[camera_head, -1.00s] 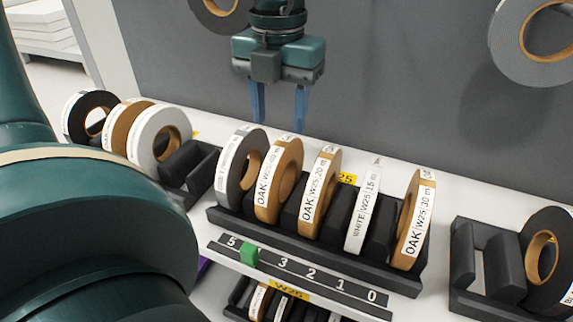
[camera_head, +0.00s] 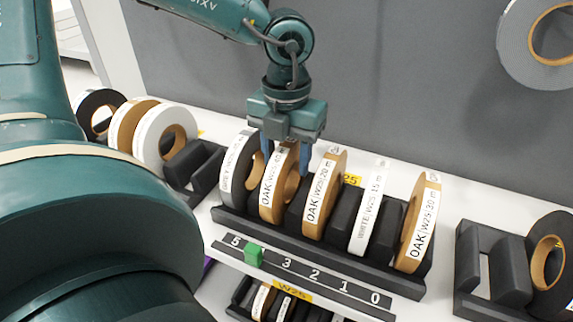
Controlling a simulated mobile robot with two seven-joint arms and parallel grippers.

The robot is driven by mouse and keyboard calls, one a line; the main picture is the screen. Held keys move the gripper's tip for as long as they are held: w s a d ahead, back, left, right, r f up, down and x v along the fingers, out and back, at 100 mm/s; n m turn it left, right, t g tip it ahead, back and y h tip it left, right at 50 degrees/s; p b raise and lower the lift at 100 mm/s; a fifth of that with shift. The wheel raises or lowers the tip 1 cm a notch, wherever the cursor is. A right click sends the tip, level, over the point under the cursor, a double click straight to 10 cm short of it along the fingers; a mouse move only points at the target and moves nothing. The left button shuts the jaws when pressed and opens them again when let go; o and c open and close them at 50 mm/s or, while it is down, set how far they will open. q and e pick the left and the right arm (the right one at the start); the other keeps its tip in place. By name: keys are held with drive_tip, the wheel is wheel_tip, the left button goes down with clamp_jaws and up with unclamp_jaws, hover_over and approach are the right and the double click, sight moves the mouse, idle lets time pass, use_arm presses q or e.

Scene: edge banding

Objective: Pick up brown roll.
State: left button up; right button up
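My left gripper (camera_head: 286,155) points down at the back of the middle black rack (camera_head: 330,258). It is open, its blue fingers on either side of the upper part of a brown OAK roll (camera_head: 271,197), second from the left. I cannot tell whether the fingers touch it. Other brown OAK rolls stand upright in the rack: one marked 20 m (camera_head: 319,200) just right of the gripper, and one marked 30 m (camera_head: 415,228) at the right end. A further brown roll (camera_head: 125,120) stands in the left group. My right gripper is not in view.
A grey roll (camera_head: 233,170) and a white roll (camera_head: 365,205) stand close by in the same rack. A numbered strip with a green marker (camera_head: 254,254) lies in front. A right rack (camera_head: 488,270) holds a dark roll. A grey panel (camera_head: 390,90) rises behind.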

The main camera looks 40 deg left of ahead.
use_arm(q)
clamp_jaws()
idle(0.3)
idle(0.3)
